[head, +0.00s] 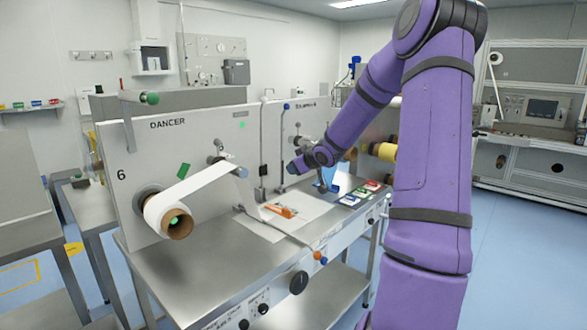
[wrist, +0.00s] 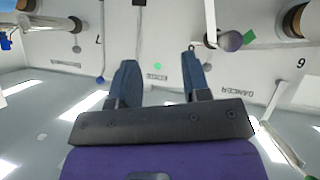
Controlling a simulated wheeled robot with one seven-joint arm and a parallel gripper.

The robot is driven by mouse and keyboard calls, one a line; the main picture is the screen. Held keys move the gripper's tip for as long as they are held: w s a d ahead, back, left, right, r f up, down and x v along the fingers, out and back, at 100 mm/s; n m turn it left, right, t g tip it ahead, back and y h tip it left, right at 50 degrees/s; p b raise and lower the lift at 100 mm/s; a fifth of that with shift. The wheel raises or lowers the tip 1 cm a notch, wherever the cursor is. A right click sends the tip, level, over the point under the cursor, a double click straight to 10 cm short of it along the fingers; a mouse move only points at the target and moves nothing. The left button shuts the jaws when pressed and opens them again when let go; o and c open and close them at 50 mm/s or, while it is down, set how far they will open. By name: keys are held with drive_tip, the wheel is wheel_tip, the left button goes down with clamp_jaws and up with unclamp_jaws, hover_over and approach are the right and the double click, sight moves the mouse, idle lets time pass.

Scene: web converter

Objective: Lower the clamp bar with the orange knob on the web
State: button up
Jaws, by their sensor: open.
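The thin grey clamp bar (head: 275,232) runs from the table's middle to its front edge in the head view. Its orange knob (head: 317,255) is at the front right end; I cannot tell how high the bar stands above the plate. The white web (head: 200,193) runs from its roll up over a roller, then down towards the table. My gripper (head: 327,188) is behind and above the knob, near the upright panel, apart from the bar. In the wrist view its two dark blue fingers (wrist: 158,62) are apart with nothing between them. The knob is outside the wrist view.
The upright DANCER panel (head: 145,165) stands behind the table. A vertical lever with a blue ball (head: 285,107) hangs near my wrist. An orange tool (head: 282,210) lies on the pale plate. Small coloured boxes (head: 360,193) lie at the right.

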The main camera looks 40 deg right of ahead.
drive_tip(key=v, duration=0.7)
drive_tip(key=shift+s+r, duration=0.2)
drive_tip(key=shift+s, duration=0.1)
drive_tip(key=shift+a, duration=0.1)
drive_tip(key=s+a+r+m+g+h, duration=0.1)
drive_tip(key=s+a+r+g+h, duration=0.2)
drive_tip(key=a, duration=0.6)
drive_tip(key=s+a+r+m+g+h, duration=0.1)
drive_tip(key=s+a+r, duration=0.3)
drive_tip(key=a, duration=0.4)
drive_tip(key=s+a+g+y, duration=0.1)
drive_tip(key=s+a+y, duration=0.1)
drive_tip(key=s+a, duration=0.6)
drive_tip(key=s+a+g+y, duration=0.1)
drive_tip(key=s+a+y, duration=0.2)
drive_tip(key=s+a, duration=0.5)
drive_tip(key=s, duration=0.5)
drive_tip(key=shift+a+r+g+y, duration=0.25)
drive_tip(key=shift+r+g+y, duration=0.05)
drive_tip(key=shift+r+g, duration=0.1)
drive_tip(key=shift+w, duration=0.1)
idle(2.0)
